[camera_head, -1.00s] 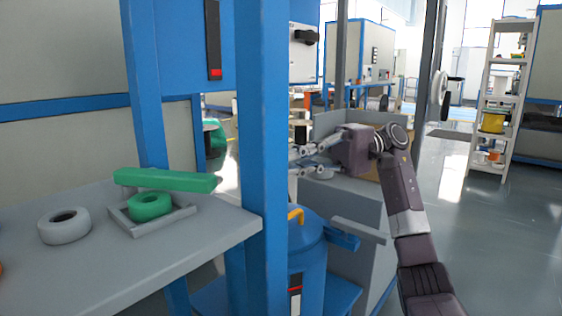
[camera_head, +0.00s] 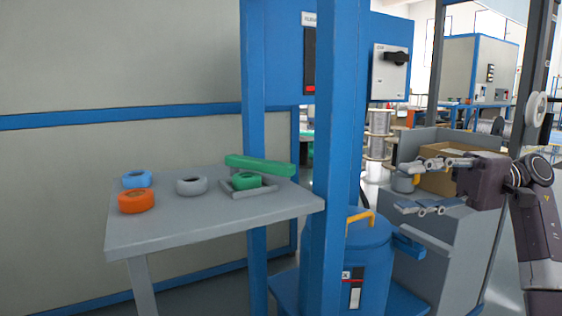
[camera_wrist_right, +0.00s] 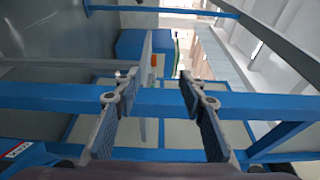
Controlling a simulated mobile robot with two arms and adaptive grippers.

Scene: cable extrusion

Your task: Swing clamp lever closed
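A blue drum (camera_head: 362,262) stands behind a blue post. Its lid carries a yellow-orange handle (camera_head: 361,218). A blue lever-like bar (camera_head: 409,246) sticks out at the drum's upper right. I cannot tell for sure whether this bar is the clamp lever. My right gripper (camera_head: 402,190) is open and empty, above and right of the drum and apart from it. The right wrist view also shows its two fingers (camera_wrist_right: 154,88) spread, with nothing between them. My left gripper is in neither view.
A grey table (camera_head: 150,235) at left holds blue, orange, grey and green rings and a green bar (camera_head: 259,165). The blue post (camera_head: 338,150) stands between table and gripper. A grey cabinet (camera_head: 450,240) with a cardboard box (camera_head: 432,182) stands behind the gripper.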

